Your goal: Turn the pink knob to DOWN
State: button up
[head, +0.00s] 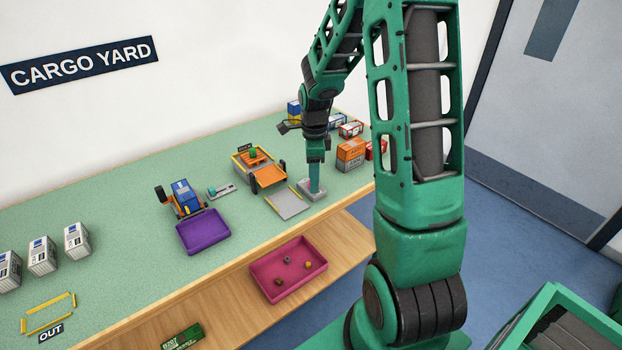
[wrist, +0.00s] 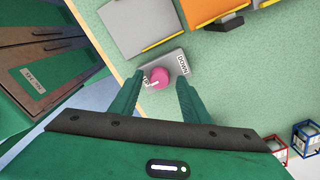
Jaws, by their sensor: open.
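The pink knob (wrist: 159,77) sits on a small grey control plate (wrist: 172,61), with a white pointer mark on its lower left side in the wrist view. A DOWN label (wrist: 183,65) is on the plate to the right of the knob. My gripper (wrist: 158,88) is open, with one green finger on each side of the knob; I cannot tell whether they touch it. In the head view my gripper (head: 315,180) points down over the grey plate (head: 313,194) near the table's front edge, and it hides the knob there.
A grey ramp plate (head: 288,203) and an orange gantry vehicle (head: 262,170) stand just left of the gripper. Orange containers (head: 350,152) stand behind right. A purple tray (head: 204,231) is further left; a magenta tray (head: 288,270) is on the lower shelf.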

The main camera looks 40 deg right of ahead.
jog(key=shift+f, duration=0.2)
jog(key=c, duration=1)
jog(key=shift+a, duration=0.15)
jog(key=shift+c, duration=0.4)
